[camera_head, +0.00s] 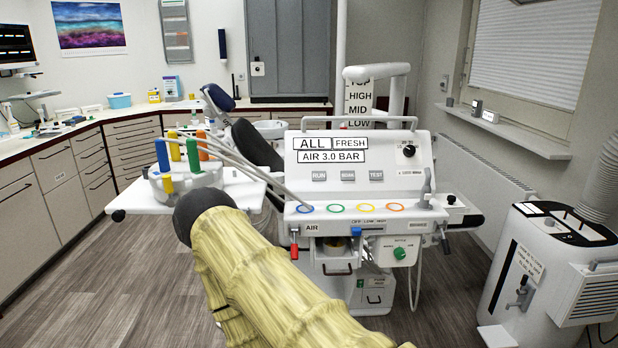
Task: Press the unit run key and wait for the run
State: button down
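The white dental unit (290,165) stands in the middle of the view. Its panel carries three small grey keys in a row. The run key (319,175), labelled RUN, is leftmost, then a middle key (348,175) with blurred lettering, then the TEST key (376,175). Labels above read ALL, FRESH and AIR 3.0 BAR. No lit lamp is clear on the keys. My arm, in a yellowish ribbed cover, reaches up from the bottom and ends in view at a dark rounded part left of the panel. No gripper fingers show.
Four hoses' coloured rings line the unit's front ledge (375,219). A side tray (130,204) at left holds coloured-handled instruments. A black knob (409,150) and green knob (400,254) sit on the unit. A white machine (520,250) stands right. Floor is clear at left.

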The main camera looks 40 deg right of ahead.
aim_at(315, 175)
jog(key=u, duration=0.05)
jog(key=k, duration=0.4)
jog(key=z, duration=0.85)
